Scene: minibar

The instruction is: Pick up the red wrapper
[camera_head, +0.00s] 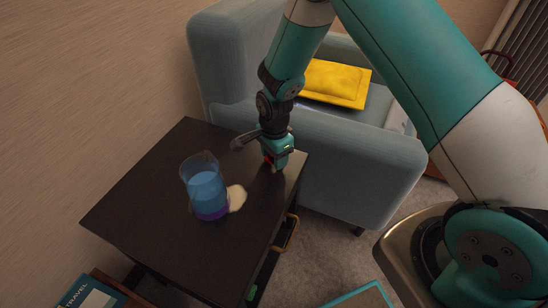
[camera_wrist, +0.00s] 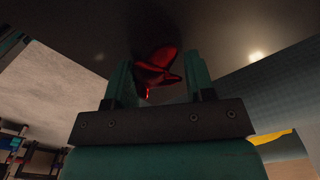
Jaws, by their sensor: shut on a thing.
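The red wrapper (camera_wrist: 157,72) is shiny and crumpled. In the wrist view it sits between the two green fingers of my gripper (camera_wrist: 160,80), which is shut on it. In the head view my gripper (camera_head: 275,163) points down at the right back corner of the dark table (camera_head: 140,195). Only a small red bit of the wrapper (camera_head: 268,159) shows there; my gripper hides the rest. I cannot tell whether the wrapper still touches the tabletop.
A clear cup with blue and purple contents (camera_head: 205,188) stands on the table, with a pale patch (camera_head: 236,198) beside it. A blue-grey armchair (camera_head: 345,165) with a yellow cushion (camera_head: 335,84) stands close behind and right. The table's left part is clear.

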